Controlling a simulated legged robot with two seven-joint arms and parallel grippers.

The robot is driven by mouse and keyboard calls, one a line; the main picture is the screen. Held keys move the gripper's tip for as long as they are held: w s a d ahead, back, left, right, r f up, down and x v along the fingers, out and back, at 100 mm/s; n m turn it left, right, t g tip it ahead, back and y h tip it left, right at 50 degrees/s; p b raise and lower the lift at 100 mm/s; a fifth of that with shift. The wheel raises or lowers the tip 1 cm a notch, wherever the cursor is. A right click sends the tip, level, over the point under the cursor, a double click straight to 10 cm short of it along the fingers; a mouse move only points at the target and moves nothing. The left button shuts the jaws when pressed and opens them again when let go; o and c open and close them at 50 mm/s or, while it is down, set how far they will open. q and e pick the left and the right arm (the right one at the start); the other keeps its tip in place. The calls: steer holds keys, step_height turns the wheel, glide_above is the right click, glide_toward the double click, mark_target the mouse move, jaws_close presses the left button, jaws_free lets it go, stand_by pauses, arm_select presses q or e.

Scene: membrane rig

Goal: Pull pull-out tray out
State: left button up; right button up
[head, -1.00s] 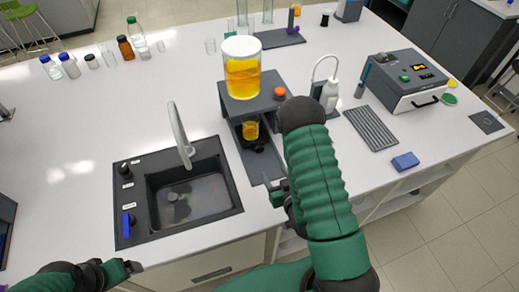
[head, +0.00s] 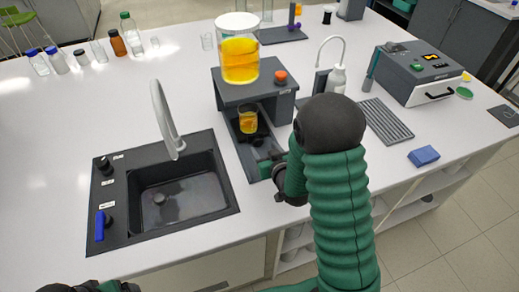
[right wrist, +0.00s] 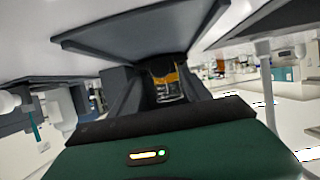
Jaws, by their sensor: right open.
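The pull-out tray (head: 247,156) is a dark, narrow tray running out from under a grey stand (head: 262,95). A small beaker of orange liquid (head: 248,121) stands on its black holder; the beaker also shows in the right wrist view (right wrist: 167,86). My right gripper (head: 268,166) is open at the front end of the tray, low over the bench. Its fingers are small and partly hidden by my arm, so I cannot tell whether they touch the tray. My left gripper (head: 118,287) is only partly in view at the bottom left edge.
A large beaker of orange liquid (head: 239,58) stands on top of the stand. A sink (head: 170,195) with a tall tap lies left of the tray. A wash bottle (head: 336,79), a ribbed grey mat (head: 385,120) and a blue block (head: 424,156) are to the right.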

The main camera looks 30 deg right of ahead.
mark_target(259, 143)
steer(key=x, duration=0.5)
steer(key=shift+w, duration=0.35)
jaws_close()
stand_by(1.0)
